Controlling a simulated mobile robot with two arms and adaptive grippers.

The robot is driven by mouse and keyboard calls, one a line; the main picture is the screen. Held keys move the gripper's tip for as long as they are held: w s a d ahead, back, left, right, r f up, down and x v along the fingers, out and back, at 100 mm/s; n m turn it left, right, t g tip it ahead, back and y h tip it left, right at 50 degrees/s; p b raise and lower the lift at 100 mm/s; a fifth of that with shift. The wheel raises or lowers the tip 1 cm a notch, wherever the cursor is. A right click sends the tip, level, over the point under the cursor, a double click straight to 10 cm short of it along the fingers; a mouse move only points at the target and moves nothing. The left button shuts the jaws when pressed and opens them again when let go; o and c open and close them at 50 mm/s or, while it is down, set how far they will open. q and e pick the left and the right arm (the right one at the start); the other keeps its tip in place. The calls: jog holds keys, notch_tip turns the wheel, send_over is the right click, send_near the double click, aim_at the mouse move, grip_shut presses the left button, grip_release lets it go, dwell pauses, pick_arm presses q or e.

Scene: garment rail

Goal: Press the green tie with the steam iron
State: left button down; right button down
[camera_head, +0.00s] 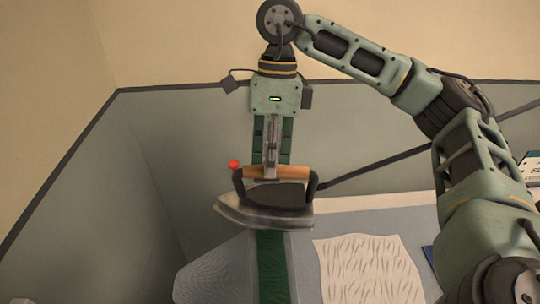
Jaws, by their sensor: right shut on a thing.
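My right gripper (271,165) points down and is shut on the wooden handle of the steam iron (264,215). The iron has a dark body, a grey metal base and a red knob at its left, and its tip points left. It is over the far part of the green tie (272,270), which lies lengthwise on the grey-blue ironing board (213,274). I cannot tell whether the iron's base touches the tie. The part of the tie behind the iron is hidden. My left gripper is out of view.
A wrinkled cream cloth (370,272) lies on the board to the right of the tie. A small part of a blue thing (428,256) shows beside it. A grey-green panel (160,150) with a dark top edge stands behind. The board's left end is bare.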

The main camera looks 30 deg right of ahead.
aim_at(270, 194)
jog(key=shift+f+b, duration=0.45)
jog(key=shift+f, duration=0.25)
notch_tip(270, 194, down, 3)
jog(key=shift+w+r+b, duration=0.1)
jog(key=shift+r+b, duration=0.1)
jog(key=shift+b, duration=0.55)
jog(key=shift+f+b, duration=0.5)
jog(key=shift+f, duration=0.4)
jog(key=shift+f+b, duration=0.6)
jog(key=shift+s, duration=0.2)
